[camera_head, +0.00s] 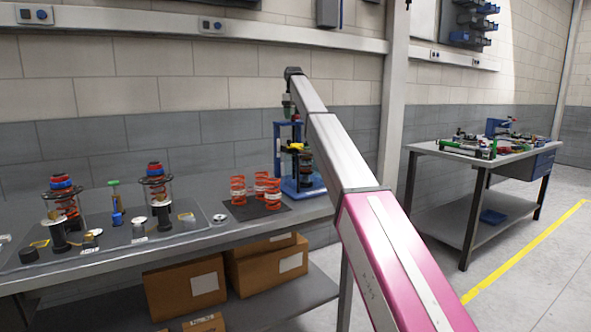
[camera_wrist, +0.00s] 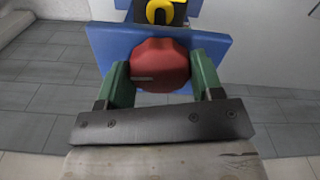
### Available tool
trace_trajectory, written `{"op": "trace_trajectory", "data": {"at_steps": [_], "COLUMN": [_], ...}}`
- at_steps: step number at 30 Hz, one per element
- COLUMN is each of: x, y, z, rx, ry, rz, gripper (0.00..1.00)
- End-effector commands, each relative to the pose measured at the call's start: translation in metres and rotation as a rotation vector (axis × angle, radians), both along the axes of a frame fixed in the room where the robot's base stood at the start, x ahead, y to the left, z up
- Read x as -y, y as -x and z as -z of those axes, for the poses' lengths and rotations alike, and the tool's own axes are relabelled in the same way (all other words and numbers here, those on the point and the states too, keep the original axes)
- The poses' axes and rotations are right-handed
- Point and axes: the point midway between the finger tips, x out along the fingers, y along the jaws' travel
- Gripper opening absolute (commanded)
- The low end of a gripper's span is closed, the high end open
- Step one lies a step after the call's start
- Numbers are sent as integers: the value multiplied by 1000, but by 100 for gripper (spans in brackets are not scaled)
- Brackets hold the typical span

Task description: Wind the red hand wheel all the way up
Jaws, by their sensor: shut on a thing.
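The red hand wheel (camera_wrist: 158,66) is in the middle of the wrist view, in front of a blue plate (camera_wrist: 105,48). My gripper (camera_wrist: 160,80) has its two green fingers on the left and right sides of the wheel and is shut on it. A short pale mark shows on the wheel's face at left. In the head view the blue press frame (camera_head: 278,155) stands at the right end of the bench, and my arm hides part of it. The wheel cannot be made out there. My gripper (camera_head: 287,108) is small and high beside the frame's top.
Several red springs (camera_head: 238,190) stand on a dark mat (camera_head: 240,211) left of the press. Two spring assemblies (camera_head: 156,190) stand farther left on the bench (camera_head: 180,258). Cardboard boxes (camera_head: 188,291) lie below. A second table (camera_head: 430,150) stands at right, with open floor before it.

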Motion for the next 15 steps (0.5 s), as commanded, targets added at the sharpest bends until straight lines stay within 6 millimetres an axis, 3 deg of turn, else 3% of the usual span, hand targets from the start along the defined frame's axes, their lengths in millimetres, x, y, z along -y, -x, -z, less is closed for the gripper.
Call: {"op": "trace_trajectory", "data": {"at_steps": [1,15], "x": [1,1], "y": [1,1], "z": [0,-1], "rx": [-8,-9], "ry": [1,2], "rz": [2571,2052], "gripper": [34,34]}}
